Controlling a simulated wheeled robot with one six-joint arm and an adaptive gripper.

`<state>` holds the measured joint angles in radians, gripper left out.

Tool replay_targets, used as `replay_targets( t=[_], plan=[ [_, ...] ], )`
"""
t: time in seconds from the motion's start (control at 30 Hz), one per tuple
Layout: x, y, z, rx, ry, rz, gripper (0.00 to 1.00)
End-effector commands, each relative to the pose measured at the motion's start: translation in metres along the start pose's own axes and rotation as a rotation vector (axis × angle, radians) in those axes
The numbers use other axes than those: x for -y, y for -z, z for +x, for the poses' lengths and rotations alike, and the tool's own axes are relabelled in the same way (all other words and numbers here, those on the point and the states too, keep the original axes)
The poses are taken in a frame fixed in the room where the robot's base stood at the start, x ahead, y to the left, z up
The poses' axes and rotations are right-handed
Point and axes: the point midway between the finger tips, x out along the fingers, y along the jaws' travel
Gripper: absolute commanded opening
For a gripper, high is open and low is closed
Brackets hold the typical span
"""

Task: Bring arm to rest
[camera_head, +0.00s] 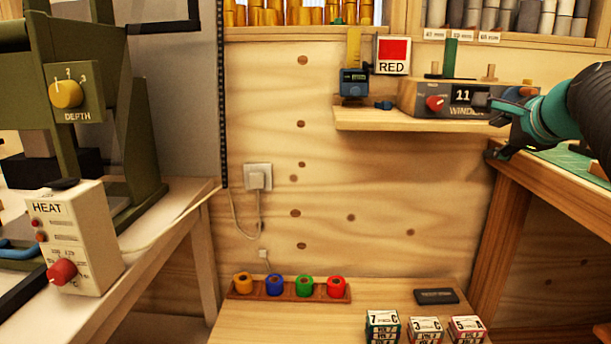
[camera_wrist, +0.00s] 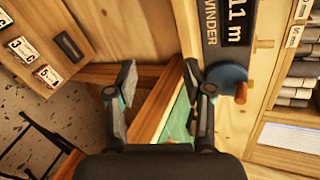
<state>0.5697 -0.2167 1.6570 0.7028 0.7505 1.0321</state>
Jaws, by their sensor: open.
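My gripper (camera_head: 497,128) is at the right of the head view, its teal and black arm reaching in from the right edge.
The winder stands on a wooden shelf (camera_head: 390,121); a right-hand bench (camera_head: 535,185) lies below my gripper. A low table (camera_head: 285,325) holds four coloured rolls (camera_head: 304,286) and several labelled boxes (camera_head: 424,330). A heat box (camera_head: 75,238) stands at left.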

Motion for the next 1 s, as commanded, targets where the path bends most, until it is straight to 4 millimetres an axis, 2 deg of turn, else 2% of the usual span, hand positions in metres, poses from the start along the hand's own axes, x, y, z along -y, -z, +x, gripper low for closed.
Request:
replay_targets(
  t=[0.03,0.17,0.27,0.4,0.6,0.7,0.77,0.87,1.0],
  plan=[
    [-0.028,-0.003,0.002,-0.004,-0.060,-0.125,0.52],
    [-0.103,-0.010,0.002,0.018,-0.222,-0.490,0.52],
    [-0.167,-0.019,-0.006,0.077,-0.349,-0.787,0.52],
    [-0.255,-0.031,-0.027,0.203,-0.503,-1.176,0.52],
    [-0.366,-0.041,-0.067,0.394,-0.644,-1.591,0.52],
    [-0.401,-0.048,-0.083,0.442,-0.657,-1.685,0.52],
    [-0.412,-0.054,-0.089,0.464,-0.641,-1.719,0.52],
    [-0.415,-0.066,-0.096,0.482,-0.595,-1.757,0.52],
    [-0.412,-0.073,-0.100,0.495,-0.558,-1.787,0.52]
  ],
)
